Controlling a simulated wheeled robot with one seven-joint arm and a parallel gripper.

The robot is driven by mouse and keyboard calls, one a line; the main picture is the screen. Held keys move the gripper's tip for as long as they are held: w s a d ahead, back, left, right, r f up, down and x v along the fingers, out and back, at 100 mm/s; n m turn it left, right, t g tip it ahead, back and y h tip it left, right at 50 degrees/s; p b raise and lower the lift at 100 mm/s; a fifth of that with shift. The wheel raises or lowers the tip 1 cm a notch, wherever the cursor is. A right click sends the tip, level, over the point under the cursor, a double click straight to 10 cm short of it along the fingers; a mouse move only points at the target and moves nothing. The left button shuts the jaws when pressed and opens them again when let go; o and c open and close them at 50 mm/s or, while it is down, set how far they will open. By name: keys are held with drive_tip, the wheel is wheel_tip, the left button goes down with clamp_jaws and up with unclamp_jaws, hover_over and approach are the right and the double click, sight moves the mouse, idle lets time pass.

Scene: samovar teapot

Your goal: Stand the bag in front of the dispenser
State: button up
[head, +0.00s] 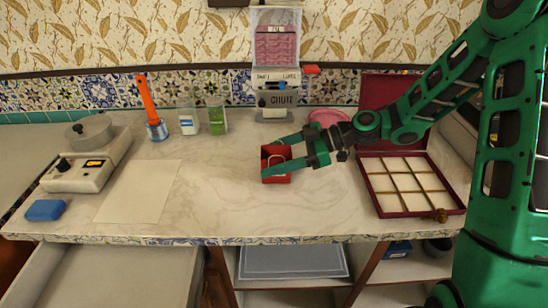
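The bag seems to be the small red open-topped holder (277,180) with a pale loop at its top, upright near the middle of the counter. My gripper (270,157) reaches in from the right, with one finger behind the bag and one across its front. I cannot tell whether the fingers press on it, or whether its base touches the counter. The dispenser (277,86), a grey machine marked CHUTE with pink contents in a clear top, stands against the back wall, behind the bag. The front finger hides part of the bag.
A grey scale (78,174), blue block (45,210) and pale sheet (139,190) lie left. An orange-handled tool (148,103) and two containers (217,117) stand at the back. A pink dish (327,117) and open red compartment box (410,183) are right. The front middle counter is clear.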

drive_tip(key=shift+r, duration=0.15)
drive_tip(key=v, duration=1.2)
drive_tip(key=shift+s, duration=0.1)
drive_tip(key=s+d+f+m+h, duration=0.2)
drive_tip(key=d+h, duration=0.1)
drive_tip(key=s+d+f+m+h, duration=0.1)
drive_tip(key=d+m, duration=0.1)
drive_tip(key=shift+s+f+h, duration=0.25)
drive_tip(key=shift+s+h, duration=0.05)
drive_tip(key=shift+h, duration=0.1)
drive_tip(key=s+d+m+h, duration=0.1)
drive_tip(key=d+m, duration=0.1)
drive_tip(key=s+d+m+h, duration=0.1)
drive_tip(key=s+d+m, duration=0.1)
drive_tip(key=d, duration=0.1)
drive_tip(key=s+d+m+h, duration=0.1)
drive_tip(key=s+d+h, duration=0.1)
drive_tip(key=d, duration=0.1)
drive_tip(key=shift+s+d+f+m, duration=0.1)
drive_tip(key=shift+s+f+m, duration=0.1)
drive_tip(key=shift+m, duration=0.2)
drive_tip(key=s+d+r+m+h, duration=0.2)
drive_tip(key=s+d+m, duration=0.4)
drive_tip(key=s, duration=0.3)
drive_tip(key=s+d+r+m+h, duration=0.2)
drive_tip(key=s+d+m, duration=0.5)
drive_tip(key=s, duration=0.3)
drive_tip(key=shift+d+m+g+h, duration=0.2)
drive_tip(key=shift+m+g+h, duration=0.1)
drive_tip(key=shift+m, duration=0.4)
